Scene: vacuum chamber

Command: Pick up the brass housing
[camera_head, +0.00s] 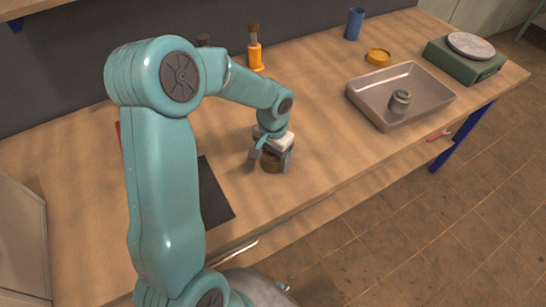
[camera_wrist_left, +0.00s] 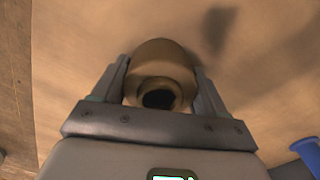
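The brass housing (camera_head: 271,164) is a short, round, brownish part at the near middle of the bench, partly hidden by my left gripper. In the left wrist view the housing (camera_wrist_left: 160,65) shows a round body with a dark central hole, between the two fingers. My left gripper (camera_head: 271,157) points down over it, one finger on each side. The fingers lie very close to its sides; I cannot tell whether they press on it. It appears at bench level, with no clear gap under it. My right gripper is not in view.
A grey tray (camera_head: 367,96) holding a metal cylinder (camera_head: 399,102) stands to the right. Behind are an orange bottle (camera_head: 255,57), a blue cup (camera_head: 354,24), a yellow dish (camera_head: 378,57) and a green scale (camera_head: 462,64). A dark mat (camera_head: 214,194) lies left. The bench's front edge is near.

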